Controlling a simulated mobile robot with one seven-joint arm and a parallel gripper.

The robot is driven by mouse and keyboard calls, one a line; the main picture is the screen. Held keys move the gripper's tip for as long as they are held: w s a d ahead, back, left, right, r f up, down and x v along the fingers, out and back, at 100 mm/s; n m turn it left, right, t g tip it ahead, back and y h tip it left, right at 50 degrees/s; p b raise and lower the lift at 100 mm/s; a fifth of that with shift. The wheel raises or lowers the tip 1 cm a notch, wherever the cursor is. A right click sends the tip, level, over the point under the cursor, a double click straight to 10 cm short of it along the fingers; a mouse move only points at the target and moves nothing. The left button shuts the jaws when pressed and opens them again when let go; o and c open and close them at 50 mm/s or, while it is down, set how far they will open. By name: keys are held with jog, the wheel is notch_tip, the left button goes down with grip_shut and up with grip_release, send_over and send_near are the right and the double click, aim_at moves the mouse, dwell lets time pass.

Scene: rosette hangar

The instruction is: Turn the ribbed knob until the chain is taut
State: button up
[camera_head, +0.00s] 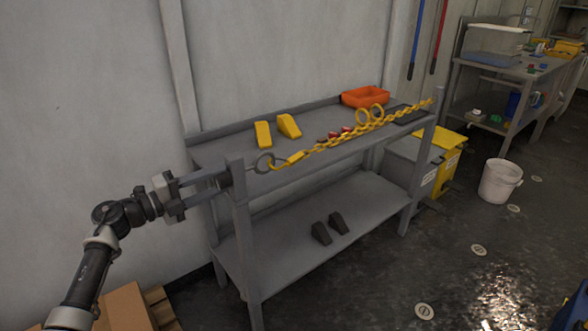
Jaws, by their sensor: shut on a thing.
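A yellow chain (345,137) spans the front of the grey bench, from a grey ring (264,163) at the near left post to the far right post. It sags slightly, lowest near its left end. The dark knob (226,178) is on the outer left side of the near post; its ribs are too small to make out. My gripper (221,180) reaches in from the left and is shut on the knob, with its fingers partly hiding it.
The grey bench (225,153) carries yellow wedges (288,127), yellow rings (369,115), small red items and an orange tray (365,97). Dark wedges (321,233) lie on its lower shelf. A cardboard box (125,308) is at bottom left. A white bucket (499,181) stands right.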

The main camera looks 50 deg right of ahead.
jog(key=o, duration=1.2)
jog(key=shift+c, duration=0.2)
